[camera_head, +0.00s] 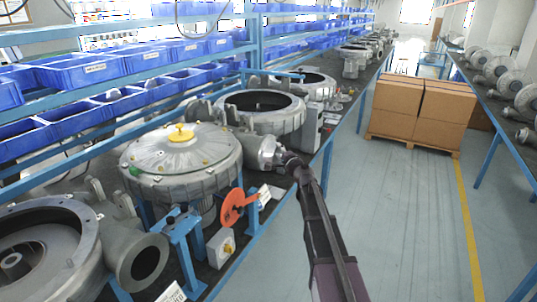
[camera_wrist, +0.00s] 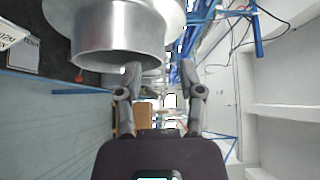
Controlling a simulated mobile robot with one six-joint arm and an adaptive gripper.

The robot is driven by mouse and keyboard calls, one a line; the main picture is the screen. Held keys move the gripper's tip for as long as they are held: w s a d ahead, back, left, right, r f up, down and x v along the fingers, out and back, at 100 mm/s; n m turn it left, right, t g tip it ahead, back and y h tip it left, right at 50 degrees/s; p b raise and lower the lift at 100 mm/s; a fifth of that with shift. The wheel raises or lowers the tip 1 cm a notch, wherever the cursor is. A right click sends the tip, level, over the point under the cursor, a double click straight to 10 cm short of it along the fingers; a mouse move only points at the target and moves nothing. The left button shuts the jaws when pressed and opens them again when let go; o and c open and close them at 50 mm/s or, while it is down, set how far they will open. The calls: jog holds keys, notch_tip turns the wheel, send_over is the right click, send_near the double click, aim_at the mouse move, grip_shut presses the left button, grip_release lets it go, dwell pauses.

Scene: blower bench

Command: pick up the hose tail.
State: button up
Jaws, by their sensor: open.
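My gripper (camera_wrist: 162,72) is open in the wrist view, with nothing between its two fingers. A smooth silver cylinder (camera_wrist: 118,35) fills the upper left there, close to the left fingertip; I cannot tell whether they touch. In the head view my gripper (camera_head: 286,159) is at the right side of the closed grey blower (camera_head: 180,160), by a metal outlet fitting (camera_head: 266,152). I cannot make out a hose tail with certainty in either view; the gripper and arm hide part of that area.
Open blower housings (camera_head: 262,110) line the dark bench. An orange disc (camera_head: 233,207) on a blue stand and a small grey box (camera_head: 221,247) stand near its front edge. Blue bins (camera_head: 85,70) fill the shelves behind. The aisle floor (camera_head: 385,220) is clear before the cartons (camera_head: 420,100).

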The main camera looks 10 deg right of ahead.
aim_at(274, 145)
jog(key=shift+x, duration=2.75)
grip_shut()
